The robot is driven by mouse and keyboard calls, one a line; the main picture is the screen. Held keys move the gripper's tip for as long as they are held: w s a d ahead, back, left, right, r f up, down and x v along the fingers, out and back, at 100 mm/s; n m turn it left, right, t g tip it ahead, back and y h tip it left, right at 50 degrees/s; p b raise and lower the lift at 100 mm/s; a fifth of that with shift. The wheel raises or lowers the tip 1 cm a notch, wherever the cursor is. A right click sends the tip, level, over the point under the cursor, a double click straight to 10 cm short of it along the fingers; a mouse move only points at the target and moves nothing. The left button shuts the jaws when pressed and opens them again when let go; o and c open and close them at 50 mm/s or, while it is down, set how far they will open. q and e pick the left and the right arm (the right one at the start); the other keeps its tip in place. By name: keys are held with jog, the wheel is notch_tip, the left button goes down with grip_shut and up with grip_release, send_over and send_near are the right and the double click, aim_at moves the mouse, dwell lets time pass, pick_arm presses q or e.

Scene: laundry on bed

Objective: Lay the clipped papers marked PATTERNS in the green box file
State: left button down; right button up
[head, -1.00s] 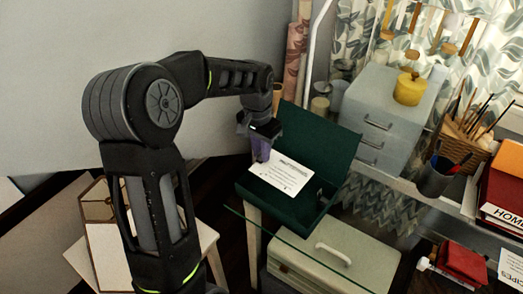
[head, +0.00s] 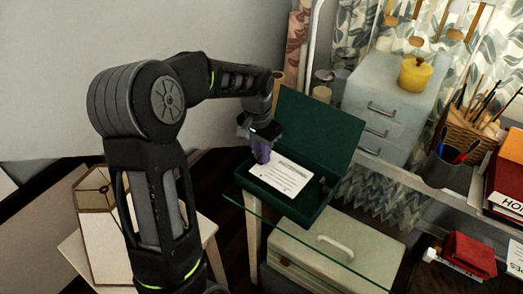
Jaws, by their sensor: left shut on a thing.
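The green box file (head: 316,124) stands open on a glass-topped table, its lid raised at the back. White clipped papers (head: 285,178) lie flat within the outline of its tray, in the left and middle part. Their printing is too small to read. My left gripper (head: 262,158) is shut on the papers at their upper left edge. Whether the papers touch the tray floor cannot be told. A small dark fitting shows at the tray's right end. My right gripper is not in view.
A pale case with a white handle (head: 335,247) is under the glass edge. Grey drawers (head: 385,110) with a yellow pot (head: 416,74) stand behind. A dark pen cup (head: 442,166), red book (head: 472,254) and brush basket (head: 474,135) are at right. A lampshade (head: 103,220) stands at left.

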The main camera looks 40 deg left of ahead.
pick_arm(q)
jog(key=shift+f+b, duration=0.3)
jog(key=shift+f, duration=0.45)
jog(key=c, duration=1.3)
grip_release()
jog(key=shift+o, duration=0.2)
jog(key=r, duration=0.8)
jog(key=shift+s, duration=0.3)
